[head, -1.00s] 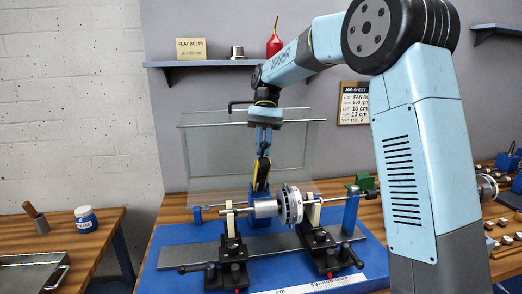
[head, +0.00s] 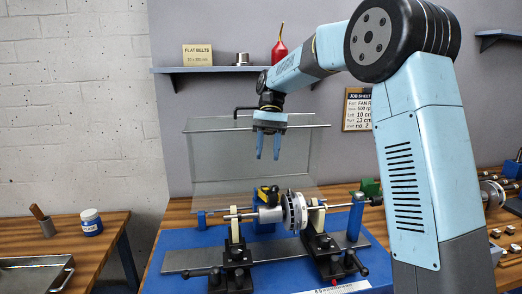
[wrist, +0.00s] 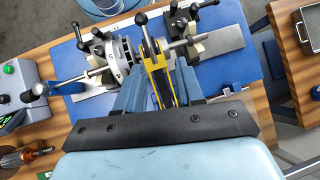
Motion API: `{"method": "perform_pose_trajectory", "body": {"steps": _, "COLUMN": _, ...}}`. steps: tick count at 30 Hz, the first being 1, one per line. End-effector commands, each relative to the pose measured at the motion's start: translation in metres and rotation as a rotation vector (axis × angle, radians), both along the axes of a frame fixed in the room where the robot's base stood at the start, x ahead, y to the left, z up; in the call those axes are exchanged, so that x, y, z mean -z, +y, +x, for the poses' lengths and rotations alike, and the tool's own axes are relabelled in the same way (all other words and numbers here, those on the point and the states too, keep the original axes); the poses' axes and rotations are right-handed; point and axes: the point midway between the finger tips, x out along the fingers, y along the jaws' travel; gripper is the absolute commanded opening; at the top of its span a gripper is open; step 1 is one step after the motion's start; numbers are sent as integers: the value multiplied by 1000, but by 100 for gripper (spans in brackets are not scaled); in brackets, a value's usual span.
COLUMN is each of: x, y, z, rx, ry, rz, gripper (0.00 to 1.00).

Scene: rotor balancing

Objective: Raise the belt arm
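The yellow and black belt arm (head: 268,195) lies low in the head view, its near end at the rotor (head: 294,210). In the wrist view, the belt arm (wrist: 158,78) runs lengthwise from between my fingers to the rotor shaft, with a black knobbed handle at its far end. Whether it touches the shaft is unclear. My gripper (head: 268,157) hangs above and behind the rotor, fingers pointing down. Its fingers are apart, with nothing between them in the head view. The arm's pivot is partly hidden behind the rotor.
The rotor shaft rests on two black stands with clamp handles (head: 335,258) on a blue mat (head: 185,258). A clear guard panel (head: 218,165) stands behind. A shelf (head: 215,70) is on the wall.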

Motion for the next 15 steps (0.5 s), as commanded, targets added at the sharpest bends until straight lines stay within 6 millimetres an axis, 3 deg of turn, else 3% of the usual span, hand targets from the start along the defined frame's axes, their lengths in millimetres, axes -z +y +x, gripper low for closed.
{"method": "perform_pose_trajectory", "body": {"steps": 5, "x": -6, "y": 0, "z": 5, "rx": 0, "ry": -1, "rz": 0, "gripper": 37}}
{"method": "perform_pose_trajectory", "body": {"steps": 15, "x": -39, "y": -4, "z": 32, "rx": 0, "ry": 1, "rz": 0, "gripper": 37}}
